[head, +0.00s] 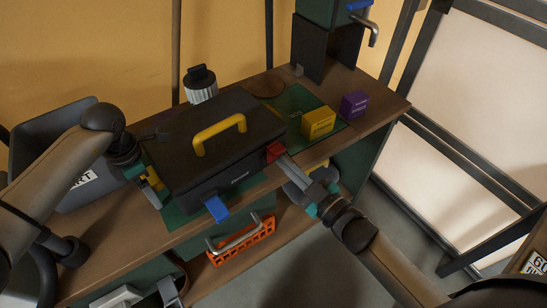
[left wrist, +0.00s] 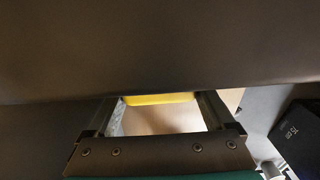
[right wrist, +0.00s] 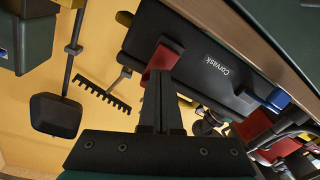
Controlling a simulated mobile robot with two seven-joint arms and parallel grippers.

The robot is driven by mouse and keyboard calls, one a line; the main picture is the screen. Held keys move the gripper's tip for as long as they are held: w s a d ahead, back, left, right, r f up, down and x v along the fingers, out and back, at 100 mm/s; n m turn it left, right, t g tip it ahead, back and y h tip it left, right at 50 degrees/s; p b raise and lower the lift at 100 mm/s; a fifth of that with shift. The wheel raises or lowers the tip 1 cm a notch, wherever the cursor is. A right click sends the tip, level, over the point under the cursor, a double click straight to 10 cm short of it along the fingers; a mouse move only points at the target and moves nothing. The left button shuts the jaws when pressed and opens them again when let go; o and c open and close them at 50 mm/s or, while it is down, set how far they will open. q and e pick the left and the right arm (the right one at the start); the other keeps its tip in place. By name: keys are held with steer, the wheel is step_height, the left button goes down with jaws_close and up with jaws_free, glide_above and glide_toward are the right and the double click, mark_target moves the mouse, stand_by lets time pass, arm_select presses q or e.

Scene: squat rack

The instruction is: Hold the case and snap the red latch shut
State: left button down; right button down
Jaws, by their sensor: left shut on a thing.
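The black case (head: 215,150) with a yellow top handle (head: 219,134) stands on the bench, lid down. Its red latch (head: 274,151) is at the right end of the front; it also shows in the right wrist view (right wrist: 161,60). A blue latch (head: 217,207) juts out from the front's left end. My left gripper (head: 151,178) is at the case's left end, shut on a yellow side grip (left wrist: 160,99). My right gripper (head: 286,162) has its fingers together, tips at the red latch; whether they touch it is unclear.
A yellow box (head: 318,122) and a purple box (head: 354,104) stand right of the case. A white jar with a black lid (head: 201,84) is behind it. An orange crate (head: 242,243) sits on the shelf below. A vise-like thing with a blue part (head: 360,6) is at the back right.

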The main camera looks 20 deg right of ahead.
steer(key=shift+f, duration=0.15)
steer(key=v, duration=0.7)
steer(key=shift+f, duration=0.35)
arm_select(q)
jaws_free()
